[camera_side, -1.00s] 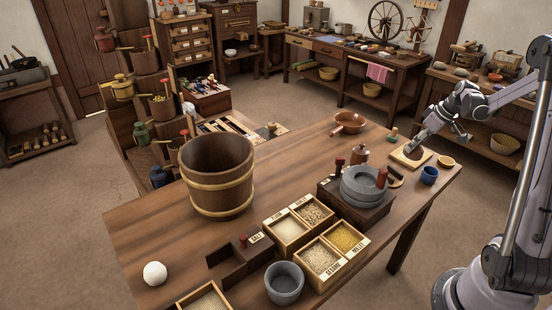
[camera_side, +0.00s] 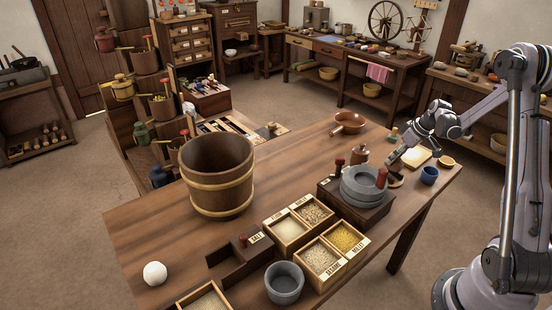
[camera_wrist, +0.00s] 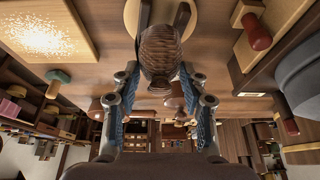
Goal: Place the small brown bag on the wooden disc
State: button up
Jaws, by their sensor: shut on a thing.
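A small brown bag (camera_wrist: 160,50) with a ridged surface is between the fingers of my gripper (camera_wrist: 158,78) in the wrist view. My gripper is shut on it. I cannot tell whether the bag touches the disc.
The grey stone quern (camera_side: 362,187) with red-topped handles stands close left of my gripper. A pale square board (camera_side: 416,158), a blue cup (camera_side: 429,175) and a small yellow bowl (camera_side: 446,162) are to the right. A brown jar (camera_side: 360,154) stands behind the quern.

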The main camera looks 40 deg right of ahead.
jog(key=shift+f, duration=0.6)
jog(key=o, duration=1.2)
